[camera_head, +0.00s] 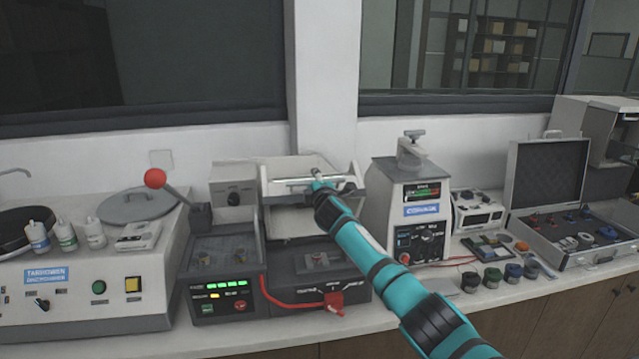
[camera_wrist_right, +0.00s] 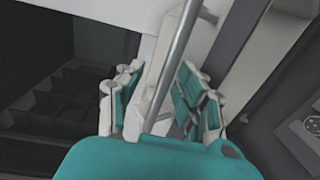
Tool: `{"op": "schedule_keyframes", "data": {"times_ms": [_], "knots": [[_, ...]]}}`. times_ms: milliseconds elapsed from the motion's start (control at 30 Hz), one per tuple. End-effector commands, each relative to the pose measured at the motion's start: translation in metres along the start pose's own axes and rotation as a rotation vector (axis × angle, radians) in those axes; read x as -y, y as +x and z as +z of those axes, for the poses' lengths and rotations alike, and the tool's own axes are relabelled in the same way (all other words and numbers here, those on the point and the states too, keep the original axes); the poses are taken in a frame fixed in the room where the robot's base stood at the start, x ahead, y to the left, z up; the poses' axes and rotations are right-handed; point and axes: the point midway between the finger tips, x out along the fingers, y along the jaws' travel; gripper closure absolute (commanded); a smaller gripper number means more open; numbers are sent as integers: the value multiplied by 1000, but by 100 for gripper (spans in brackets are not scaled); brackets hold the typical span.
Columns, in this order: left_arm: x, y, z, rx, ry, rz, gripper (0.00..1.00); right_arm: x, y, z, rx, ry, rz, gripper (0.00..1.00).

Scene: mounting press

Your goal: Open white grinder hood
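The white grinder hood (camera_head: 278,178) is in the middle of the head view, above a dark machine base (camera_head: 325,280). It has a pale bar along its upper front, and the hood looks raised at the top. How far it is open is hard to tell. My right gripper (camera_head: 322,183) is at this bar. In the right wrist view a grey metal bar (camera_wrist_right: 182,48) runs between the two fingers of my right gripper (camera_wrist_right: 158,98). The fingers stand apart with visible gaps beside the bar. My left gripper is not in view.
Left of the hood are a control unit with a red ball lever (camera_head: 155,178) and a white polisher (camera_head: 85,285). To the right are a tall white press (camera_head: 385,205), several small jars and an open case (camera_head: 550,185). The wall is close behind.

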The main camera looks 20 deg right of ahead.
Motion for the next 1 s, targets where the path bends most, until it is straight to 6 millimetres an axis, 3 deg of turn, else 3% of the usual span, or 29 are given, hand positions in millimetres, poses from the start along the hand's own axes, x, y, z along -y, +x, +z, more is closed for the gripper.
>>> {"op": "schedule_keyframes", "data": {"times_ms": [100,200,433,1000], "knots": [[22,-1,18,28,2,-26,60,1,0,0,0,0,-1,64],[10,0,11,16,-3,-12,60,1,-1,1,1,0,-1,64],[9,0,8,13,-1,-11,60,1,-15,0,1,-1,1,64],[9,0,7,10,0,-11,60,-3,-104,-7,0,-6,5,64]]}}
